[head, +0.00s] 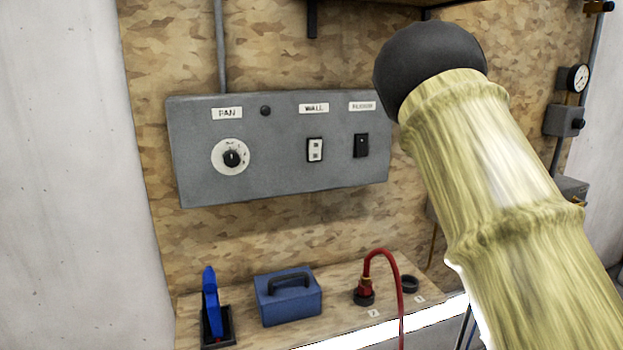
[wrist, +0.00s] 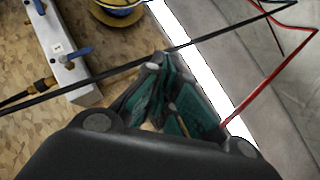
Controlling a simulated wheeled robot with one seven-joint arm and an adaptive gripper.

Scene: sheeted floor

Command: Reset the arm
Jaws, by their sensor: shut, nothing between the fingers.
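My gripper (wrist: 166,80) shows in the wrist view, its dark teal-sided fingers drawn together and no object between them. It is over the wooden bench (wrist: 125,30), near the bench's white edge strip. In the head view my arm link crosses the right side and hides part of the wall board; the fingers do not show there.
A grey switch panel (head: 275,175) hangs on the wall board. Below stand a blue-handled item (head: 210,300), a blue box (head: 288,297) and a red hose (head: 382,256). Near my gripper are a white valve block (wrist: 62,50), a blue-and-yellow round object (wrist: 120,8), a black cable (wrist: 130,68) and a red wire (wrist: 268,78).

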